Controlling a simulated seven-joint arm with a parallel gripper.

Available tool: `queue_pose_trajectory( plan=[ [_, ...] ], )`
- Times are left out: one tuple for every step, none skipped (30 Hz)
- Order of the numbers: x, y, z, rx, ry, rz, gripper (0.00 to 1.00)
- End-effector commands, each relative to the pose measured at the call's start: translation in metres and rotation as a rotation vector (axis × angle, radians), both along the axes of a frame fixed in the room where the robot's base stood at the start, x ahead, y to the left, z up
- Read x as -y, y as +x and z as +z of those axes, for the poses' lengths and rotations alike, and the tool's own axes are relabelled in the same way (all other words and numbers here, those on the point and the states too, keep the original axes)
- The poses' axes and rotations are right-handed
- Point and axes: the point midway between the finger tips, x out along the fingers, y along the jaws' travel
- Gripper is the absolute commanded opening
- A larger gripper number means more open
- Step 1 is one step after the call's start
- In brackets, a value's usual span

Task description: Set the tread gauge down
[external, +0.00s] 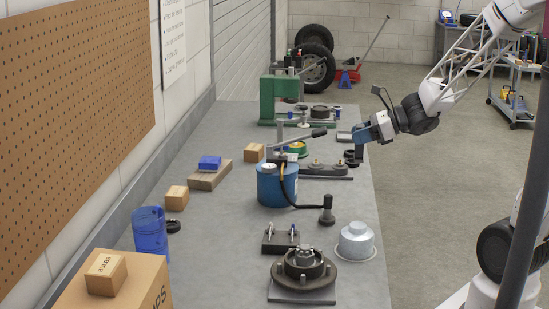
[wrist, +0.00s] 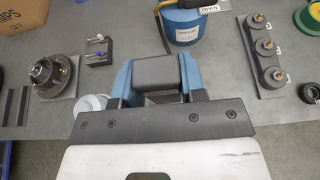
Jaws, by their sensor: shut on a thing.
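My gripper (external: 362,140) is at the bench's right edge in the external view, beyond the blue canister. In the wrist view my gripper (wrist: 152,80) has its blue fingers on either side of a dark grey block with rounded corners, which I take to be the tread gauge (wrist: 152,70). The gripper is shut on it. The gauge's underside is hidden, and I cannot tell how far it is above the bench. In the external view the gauge is not clearly distinguishable from the fingers.
The grey bench (external: 225,275) holds a blue canister (external: 268,190), a rail with several posts (wrist: 266,50), a silver can (external: 356,243), a wheel hub (external: 303,268) and a clamp block (wrist: 93,52). Black rings (external: 352,159) lie near the gripper. Bare bench shows between canister and rail.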

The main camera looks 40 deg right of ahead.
Motion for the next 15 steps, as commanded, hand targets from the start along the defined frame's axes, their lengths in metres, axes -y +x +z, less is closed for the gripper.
queue_pose_trajectory(
  plan=[
    [-0.009, 0.004, 0.000, 0.000, 0.000, 0.019, 0.09],
    [-0.014, 0.006, 0.001, 0.000, 0.000, 0.030, 0.09],
    [-0.021, 0.009, 0.001, 0.000, 0.000, 0.043, 0.09],
    [-0.025, 0.011, 0.002, 0.000, 0.000, 0.054, 0.09],
    [-0.031, 0.013, 0.002, 0.000, 0.000, 0.065, 0.09],
    [-0.037, 0.015, 0.002, 0.000, 0.000, 0.078, 0.09],
    [-0.042, 0.017, 0.002, 0.000, 0.000, 0.089, 0.09],
    [-0.048, 0.019, 0.002, 0.000, 0.000, 0.099, 0.09],
    [-0.054, 0.022, 0.003, 0.000, 0.000, 0.112, 0.09],
    [-0.059, 0.023, 0.003, 0.000, 0.000, 0.122, 0.09],
    [-0.065, 0.025, 0.003, 0.000, 0.000, 0.132, 0.09],
    [-0.072, 0.027, 0.003, 0.000, 0.000, 0.146, 0.09],
    [-0.077, 0.028, 0.003, 0.000, 0.000, 0.157, 0.09],
    [-0.083, 0.029, 0.003, 0.000, 0.000, 0.167, 0.09],
    [-0.090, 0.032, 0.003, 0.000, 0.000, 0.180, 0.09]
  ],
)
